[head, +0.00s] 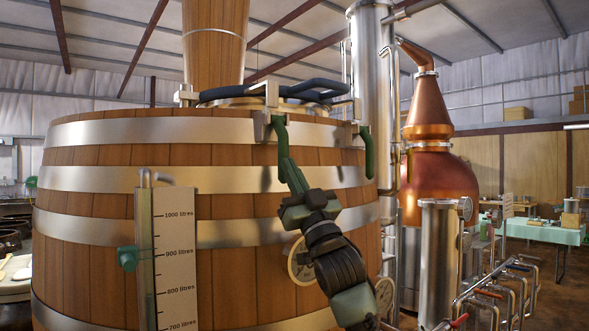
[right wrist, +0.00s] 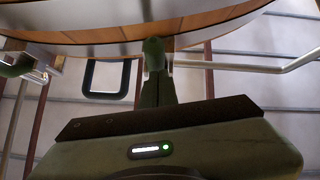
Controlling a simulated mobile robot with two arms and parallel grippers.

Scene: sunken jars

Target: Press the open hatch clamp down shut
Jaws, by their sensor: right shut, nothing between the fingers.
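A large wooden vat fills the middle of the head view, with a hatch on its top. A green-handled clamp (head: 279,130) sits at the vat's front rim, its handle hanging down from a pale metal bracket. A second green clamp handle (head: 367,152) hangs down farther right. My right gripper (head: 287,166) is shut and empty, its tips at the lower end of the nearer handle; I cannot tell whether they touch. In the right wrist view my shut fingers (right wrist: 154,88) point at the vat's edge, and a green handle (right wrist: 14,68) shows at the left. My left gripper is out of view.
A dark bent bar (head: 300,89) runs over the hatch. A level gauge (head: 172,260) stands before the vat at left. A steel column (head: 372,60), a copper still (head: 436,180) and a steel cylinder (head: 440,255) with pipes stand to the right.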

